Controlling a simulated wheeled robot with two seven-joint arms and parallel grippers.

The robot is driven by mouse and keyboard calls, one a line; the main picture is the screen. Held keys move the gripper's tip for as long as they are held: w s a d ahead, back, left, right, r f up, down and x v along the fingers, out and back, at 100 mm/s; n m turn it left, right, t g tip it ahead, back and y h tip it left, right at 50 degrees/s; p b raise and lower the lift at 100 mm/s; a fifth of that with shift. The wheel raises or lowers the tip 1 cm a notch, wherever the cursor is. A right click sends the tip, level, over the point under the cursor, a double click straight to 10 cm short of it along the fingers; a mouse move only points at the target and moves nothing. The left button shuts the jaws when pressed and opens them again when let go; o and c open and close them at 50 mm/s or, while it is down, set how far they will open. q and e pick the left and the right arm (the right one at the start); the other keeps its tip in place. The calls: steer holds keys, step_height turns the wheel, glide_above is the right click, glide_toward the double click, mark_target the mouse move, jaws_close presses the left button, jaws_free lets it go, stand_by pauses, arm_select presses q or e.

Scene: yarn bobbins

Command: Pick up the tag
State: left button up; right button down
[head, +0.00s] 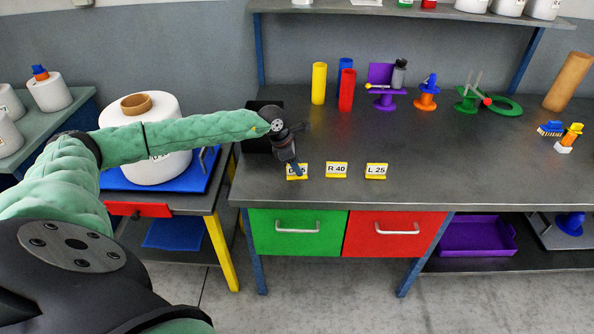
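Three small yellow-edged tags lie in a row near the front left edge of the grey workbench: a left tag (297,172) partly covered by my gripper, a middle tag reading R 40 (336,170), and a right tag reading L 25 (376,171). My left gripper (295,168) points down at the left tag, its fingertips over the label. Whether it touches or grips the tag cannot be seen. My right gripper is not in view.
A black box (262,140) stands close behind my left wrist. Yellow (319,84), red (347,90) and blue tubes stand further back. A large white bobbin (150,175) sits on the left side table. The bench's middle right is clear.

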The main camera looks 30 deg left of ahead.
arm_select(q)
jaws_close()
stand_by(0.4)
